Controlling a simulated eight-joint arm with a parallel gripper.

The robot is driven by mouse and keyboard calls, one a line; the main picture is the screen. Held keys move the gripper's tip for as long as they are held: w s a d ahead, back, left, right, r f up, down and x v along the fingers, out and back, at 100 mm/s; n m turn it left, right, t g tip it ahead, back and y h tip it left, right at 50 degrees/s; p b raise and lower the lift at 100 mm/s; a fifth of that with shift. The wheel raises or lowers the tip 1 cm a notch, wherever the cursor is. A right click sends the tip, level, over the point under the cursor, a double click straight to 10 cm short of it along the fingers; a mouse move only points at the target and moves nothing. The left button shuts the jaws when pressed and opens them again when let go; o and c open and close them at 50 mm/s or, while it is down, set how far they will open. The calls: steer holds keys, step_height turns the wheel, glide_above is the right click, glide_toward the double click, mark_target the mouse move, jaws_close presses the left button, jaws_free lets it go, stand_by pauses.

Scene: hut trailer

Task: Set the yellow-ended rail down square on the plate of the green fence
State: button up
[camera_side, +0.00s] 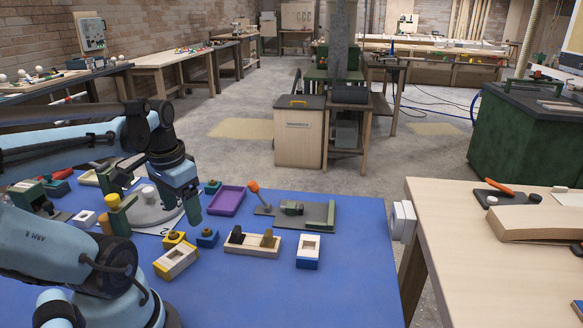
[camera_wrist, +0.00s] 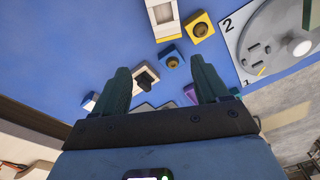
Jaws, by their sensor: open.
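An olive bar also shows at the top right of the wrist view (camera_wrist: 308,12). My gripper (camera_side: 191,211) is above the mat, between the turntable and the purple tray, left of the fence. In the wrist view its dark green fingers (camera_wrist: 160,65) are apart and empty.
The purple tray (camera_side: 226,201) lies between gripper and fence. A wooden holder with upright blocks (camera_side: 252,246), a blue-and-white block (camera_side: 308,251), a yellow-and-white block (camera_side: 176,261) and yellow- and blue-based knobs stand in front. The blue mat's (camera_side: 352,275) right side is clear.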

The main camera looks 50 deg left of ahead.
steer(key=w+d+r+m+t, duration=0.1)
steer(key=w+d+m+t, duration=0.2)
steer(key=w+d, duration=1)
steer(key=d+t, duration=0.1)
steer(key=t, duration=0.2)
steer(key=shift+d+r+m+h, duration=0.15)
steer(key=shift+d+m+h, duration=0.05)
steer(key=shift+m+h, duration=0.1)
steer(key=shift+o, duration=0.4)
steer(key=shift+w+d+r, duration=0.1)
steer(key=shift+w+d, duration=0.15)
steer(key=shift+d, duration=0.25)
